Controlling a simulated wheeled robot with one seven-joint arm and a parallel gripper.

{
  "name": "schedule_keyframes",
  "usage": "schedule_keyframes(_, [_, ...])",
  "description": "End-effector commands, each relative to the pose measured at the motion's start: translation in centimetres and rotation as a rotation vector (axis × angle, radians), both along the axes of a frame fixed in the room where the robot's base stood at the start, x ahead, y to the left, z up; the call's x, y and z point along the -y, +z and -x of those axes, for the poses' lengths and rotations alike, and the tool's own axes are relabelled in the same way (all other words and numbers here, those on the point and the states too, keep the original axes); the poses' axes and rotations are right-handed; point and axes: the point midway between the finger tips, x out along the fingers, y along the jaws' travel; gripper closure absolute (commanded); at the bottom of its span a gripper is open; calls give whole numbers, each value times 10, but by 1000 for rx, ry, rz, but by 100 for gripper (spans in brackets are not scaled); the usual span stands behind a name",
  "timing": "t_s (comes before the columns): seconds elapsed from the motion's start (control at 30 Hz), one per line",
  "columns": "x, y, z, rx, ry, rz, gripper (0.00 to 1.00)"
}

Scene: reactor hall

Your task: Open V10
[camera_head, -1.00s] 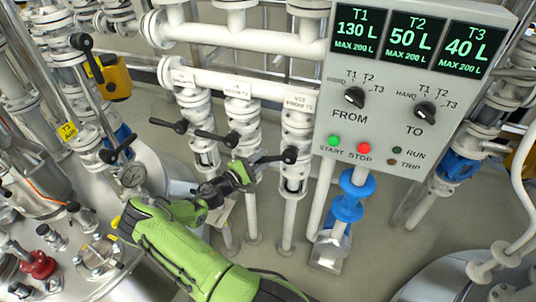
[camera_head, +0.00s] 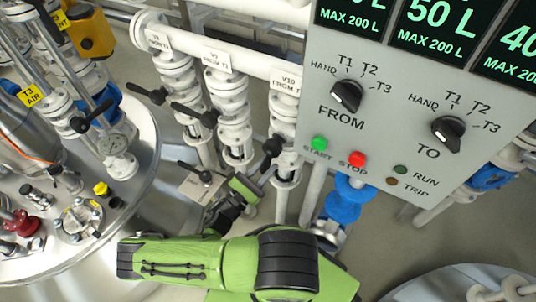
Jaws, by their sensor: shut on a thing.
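The V10 valve (camera_head: 284,108), the right one of three white flanged valves, stands just left of the grey control panel under a "V10" label (camera_head: 287,82). Its black handle (camera_head: 273,147) has a round end in front of the pipe and points down and slightly left. My gripper (camera_head: 259,182), green and black, is shut on the lower part of this handle. The fingertips and the gripped part are small and partly hidden.
The control panel (camera_head: 400,140) with FROM and TO knobs is close on the right. A steel tank (camera_head: 130,180) with fittings is at left. A blue fitting (camera_head: 350,200) stands below the panel.

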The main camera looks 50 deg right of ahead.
Motion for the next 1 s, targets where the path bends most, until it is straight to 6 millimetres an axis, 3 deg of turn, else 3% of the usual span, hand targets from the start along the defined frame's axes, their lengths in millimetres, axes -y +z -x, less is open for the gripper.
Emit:
schedule_keyframes(0.4, [0, -4, 21, -185, -10, 21, 100])
schedule_keyframes(0.93, [1, -5, 23, -206, -10, 22, 100])
schedule_keyframes(0.97, [1, -5, 23, -206, -10, 22, 70])
schedule_keyframes(1.0, [1, -5, 23, -206, -9, 23, 64])
